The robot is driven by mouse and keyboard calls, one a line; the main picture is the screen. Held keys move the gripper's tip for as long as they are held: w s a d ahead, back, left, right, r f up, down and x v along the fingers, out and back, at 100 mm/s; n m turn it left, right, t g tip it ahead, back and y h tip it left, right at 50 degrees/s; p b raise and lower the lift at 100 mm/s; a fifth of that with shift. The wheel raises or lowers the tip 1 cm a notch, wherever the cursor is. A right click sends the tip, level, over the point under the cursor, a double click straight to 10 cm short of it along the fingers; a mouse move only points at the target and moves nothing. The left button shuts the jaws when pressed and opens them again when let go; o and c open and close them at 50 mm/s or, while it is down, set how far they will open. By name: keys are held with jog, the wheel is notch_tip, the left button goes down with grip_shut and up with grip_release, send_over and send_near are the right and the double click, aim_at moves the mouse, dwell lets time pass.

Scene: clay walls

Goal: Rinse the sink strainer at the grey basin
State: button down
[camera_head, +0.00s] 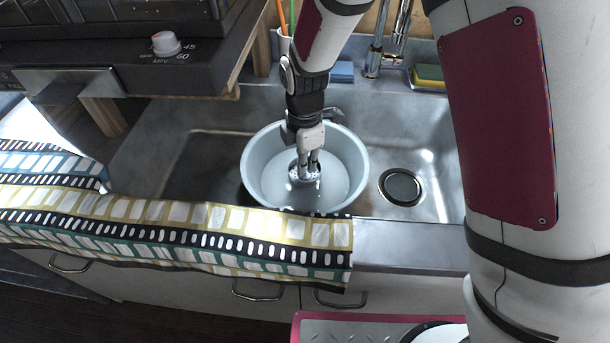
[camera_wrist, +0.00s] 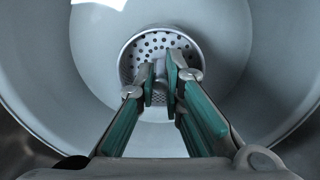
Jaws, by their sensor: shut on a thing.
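The sink strainer (camera_wrist: 160,47) is a round metal cup with holes. In the wrist view my gripper (camera_wrist: 160,82) is shut on it, with the fingertips closed around a middle part of it. The grey basin (camera_wrist: 265,90) surrounds it. In the head view the basin (camera_head: 256,170) stands in the metal sink. My gripper (camera_head: 306,170) reaches down inside it, and the strainer (camera_head: 304,180) is at the fingertips, low in the basin. The basin holds a pale surface that looks like water. I cannot tell whether the strainer touches the bottom.
A round drain (camera_head: 400,187) lies right of the basin. A faucet (camera_head: 374,58) stands behind, with a blue sponge (camera_head: 342,71) and a yellow-green sponge (camera_head: 429,74) near it. A patterned cloth (camera_head: 180,228) covers the front counter edge. A stove-like unit (camera_head: 120,50) is at upper left.

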notch_tip(320, 180, up, 12)
jog(key=p, duration=0.6)
jog(key=shift+f+p, duration=0.25)
jog(key=shift+p, duration=0.15)
dwell(2.2)
notch_tip(320, 180, up, 4)
jog(key=shift+p, duration=1.1)
